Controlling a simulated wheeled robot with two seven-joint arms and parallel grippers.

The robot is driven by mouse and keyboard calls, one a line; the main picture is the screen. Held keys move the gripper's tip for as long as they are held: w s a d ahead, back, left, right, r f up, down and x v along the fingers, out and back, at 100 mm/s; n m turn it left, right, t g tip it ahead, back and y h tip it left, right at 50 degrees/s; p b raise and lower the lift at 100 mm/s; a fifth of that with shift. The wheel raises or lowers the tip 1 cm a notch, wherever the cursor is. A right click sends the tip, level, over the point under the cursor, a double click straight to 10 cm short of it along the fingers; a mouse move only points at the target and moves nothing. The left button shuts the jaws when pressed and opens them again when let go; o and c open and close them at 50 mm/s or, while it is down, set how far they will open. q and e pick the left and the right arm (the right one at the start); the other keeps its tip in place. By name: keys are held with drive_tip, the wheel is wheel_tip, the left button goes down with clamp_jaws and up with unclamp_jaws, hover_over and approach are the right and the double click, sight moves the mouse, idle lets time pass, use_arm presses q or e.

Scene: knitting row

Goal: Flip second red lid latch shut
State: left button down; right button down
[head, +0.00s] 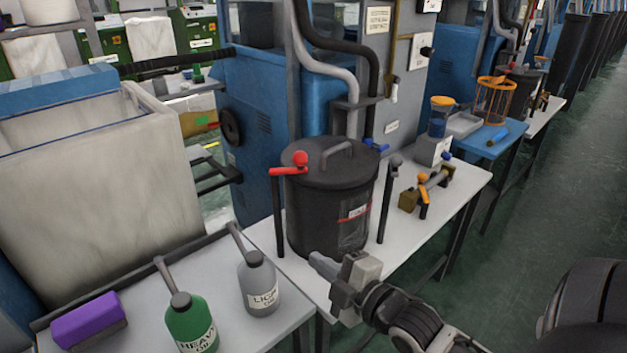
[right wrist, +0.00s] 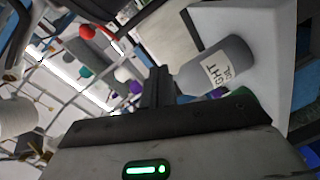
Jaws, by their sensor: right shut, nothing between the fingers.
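A black drum (head: 322,215) with a dark lid (head: 336,162) and a lid handle stands on the white table. A red latch (head: 289,170) with a round red knob lies nearly level at the lid's left edge, by a black post. A red ball-shaped thing (right wrist: 87,32) shows in the right wrist view; I cannot tell whether it is the latch knob. I can make out only one red latch. My right gripper (head: 318,263) is shut and empty, in front of the drum's lower part, apart from the latch. It also shows in the right wrist view (right wrist: 158,75). My left gripper is out of view.
A grey light oil bottle (head: 259,285) stands left of my right gripper, also in the right wrist view (right wrist: 214,68). A green heavy oil bottle (head: 192,322) and a purple block (head: 88,318) stand further left. A second black post (head: 389,200) stands right of the drum.

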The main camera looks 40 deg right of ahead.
drive_tip(key=w+d+r+n+t, duration=0.2)
drive_tip(key=d+r+n+t, duration=0.1)
drive_tip(key=d+r+n, duration=0.3)
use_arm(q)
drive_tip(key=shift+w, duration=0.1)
use_arm(e)
drive_tip(key=w+d+r, duration=0.1)
drive_tip(key=w+r, duration=0.2)
drive_tip(key=w, duration=0.9)
drive_tip(key=shift+w+d+m, duration=0.15)
drive_tip(key=shift+m, duration=0.15)
